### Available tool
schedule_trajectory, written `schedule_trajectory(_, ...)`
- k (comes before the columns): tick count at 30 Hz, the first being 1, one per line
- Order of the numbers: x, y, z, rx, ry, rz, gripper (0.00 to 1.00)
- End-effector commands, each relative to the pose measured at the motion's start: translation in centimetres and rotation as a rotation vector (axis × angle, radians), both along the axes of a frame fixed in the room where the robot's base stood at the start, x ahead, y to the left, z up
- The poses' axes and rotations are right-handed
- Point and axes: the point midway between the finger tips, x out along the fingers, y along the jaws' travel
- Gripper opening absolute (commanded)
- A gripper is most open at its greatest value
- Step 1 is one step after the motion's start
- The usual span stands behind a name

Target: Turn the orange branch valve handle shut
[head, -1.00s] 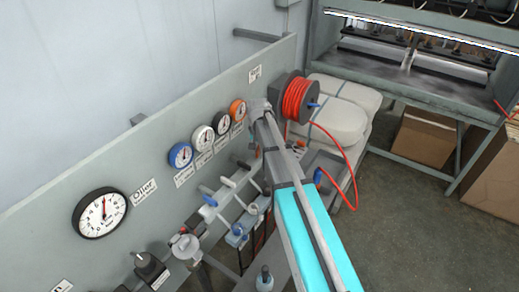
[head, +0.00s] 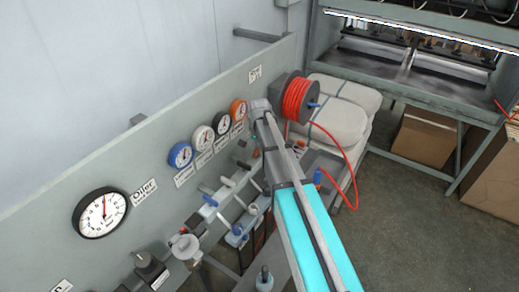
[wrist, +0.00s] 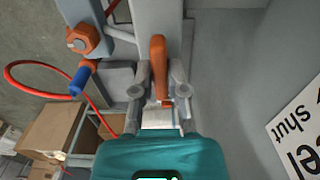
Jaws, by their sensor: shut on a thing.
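The orange branch valve handle (wrist: 158,60) shows in the wrist view as an upright, rounded lever between my two fingers. My gripper (wrist: 159,75) is shut on it, with one finger on each side. Its lower end lies close to the pale gripper parts. In the head view my arm covers the handle and most of my gripper, so the handle's angle against its pipe cannot be told there.
A panel carries several gauges, including an orange-rimmed one (head: 238,109), with other valve handles (head: 228,182) below. A red hose reel (head: 297,98) is beside my arm, its hose hanging loose. White sacks (head: 338,120) lie behind.

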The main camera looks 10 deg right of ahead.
Motion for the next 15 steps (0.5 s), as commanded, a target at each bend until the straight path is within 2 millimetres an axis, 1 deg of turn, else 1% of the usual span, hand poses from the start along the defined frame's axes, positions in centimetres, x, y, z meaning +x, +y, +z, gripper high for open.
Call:
schedule_trajectory(3,0.15,-0.06,0.02,-0.001,-0.004,-0.002,0.0)
schedule_trajectory(4,0.16,-0.07,0.02,-0.001,-0.004,-0.002,0.2)
schedule_trajectory(8,0.13,-0.05,0.02,-0.001,-0.003,-0.001,0.44)
schedule_trajectory(9,0.12,-0.05,0.02,-0.001,-0.002,-0.001,0.52)
schedule_trajectory(15,0.06,-0.03,0.01,-0.001,-0.001,0.0,0.53)
